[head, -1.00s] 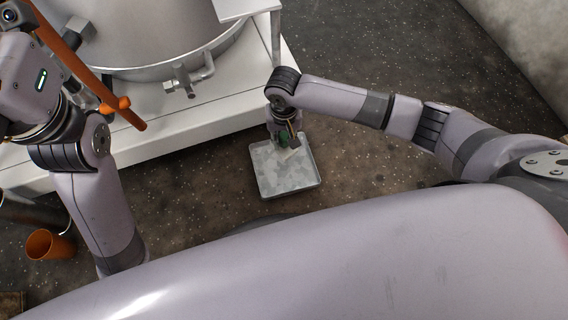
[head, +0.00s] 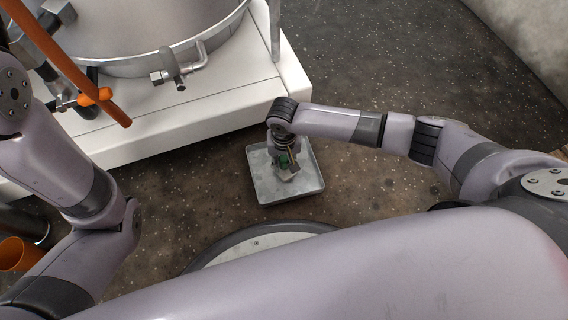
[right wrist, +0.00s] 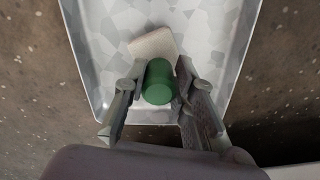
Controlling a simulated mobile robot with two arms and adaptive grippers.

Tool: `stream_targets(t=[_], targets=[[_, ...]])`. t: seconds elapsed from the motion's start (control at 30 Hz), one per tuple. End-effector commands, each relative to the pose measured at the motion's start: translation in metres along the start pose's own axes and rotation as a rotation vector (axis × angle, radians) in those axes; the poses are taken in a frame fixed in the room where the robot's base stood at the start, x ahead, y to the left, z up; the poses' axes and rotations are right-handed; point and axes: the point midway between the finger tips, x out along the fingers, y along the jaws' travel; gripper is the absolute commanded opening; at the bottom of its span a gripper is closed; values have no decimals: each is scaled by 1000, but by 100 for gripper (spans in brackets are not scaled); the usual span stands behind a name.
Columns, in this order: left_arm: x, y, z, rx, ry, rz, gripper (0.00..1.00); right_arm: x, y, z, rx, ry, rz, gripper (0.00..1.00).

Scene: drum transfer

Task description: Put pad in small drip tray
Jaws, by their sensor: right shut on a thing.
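The small drip tray (head: 308,190) is a shallow grey metal tray on the floor, just in front of the white platform; it also shows in the right wrist view (right wrist: 222,95). My right gripper (head: 284,163) points down over the tray. Its fingers (right wrist: 161,78) are shut on a green cylinder (right wrist: 160,84), which seems to be the grip of the pale pad (right wrist: 153,43). The pad (head: 291,176) is within the tray's outline; I cannot tell whether it touches the tray bottom. The fingers and cylinder hide part of it. My left gripper is out of view.
A large steel drum (head: 130,35) with a tap (head: 170,75) stands on the white platform (head: 215,115) behind the tray. An orange bar (head: 70,60) crosses at the upper left. An orange cup (head: 18,254) stands at lower left. Speckled floor is clear right of the tray.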

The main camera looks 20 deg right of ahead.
Motion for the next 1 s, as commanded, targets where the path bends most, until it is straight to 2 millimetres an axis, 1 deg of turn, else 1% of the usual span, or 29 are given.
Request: stream_targets(t=[0.03,0.27,0.4,0.43,0.7,1.0], targets=[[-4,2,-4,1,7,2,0,8,0,-1,0,1,0,0],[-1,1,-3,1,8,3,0,5,0,0,0,1,-1,0],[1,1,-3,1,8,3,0,8,0,0,1,0,-1,0],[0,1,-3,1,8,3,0,8,0,0,1,0,-2,26],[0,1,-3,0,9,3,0,8,0,0,1,1,-1,44],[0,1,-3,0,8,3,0,8,0,-1,0,1,-1,45]])
